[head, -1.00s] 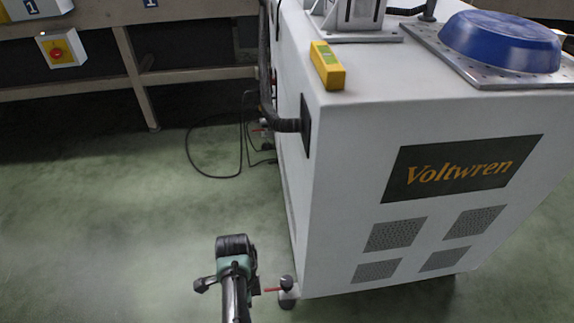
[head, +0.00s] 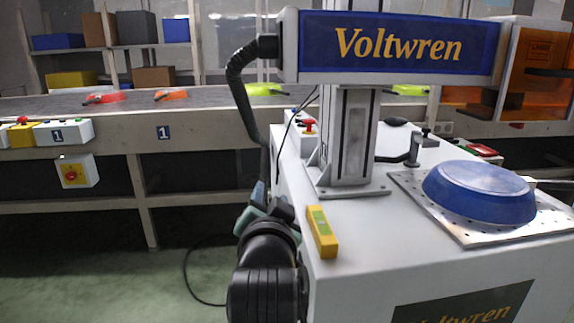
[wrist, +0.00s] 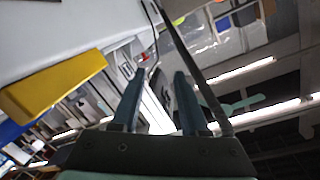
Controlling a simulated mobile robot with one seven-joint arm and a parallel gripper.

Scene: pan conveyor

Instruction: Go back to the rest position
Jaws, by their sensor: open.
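My gripper (head: 268,194) is at the left side of the white Voltwren machine, beside its top edge, and points away from me. The wrist view shows its two blue-grey fingers (wrist: 160,76) apart, with nothing between them. A blue pan (head: 480,192) lies upside down on a perforated metal plate (head: 545,224) on top of the machine, well to the right of my gripper. In the head view, my dark arm hides part of the machine's left side.
A yellow level (head: 322,232) lies on the machine's top near my gripper; it shows large in the wrist view (wrist: 52,85). A dark hose (head: 238,95) hangs close beyond my gripper. A conveyor (head: 200,101) carrying colourful pans runs behind. Floor at lower left is clear.

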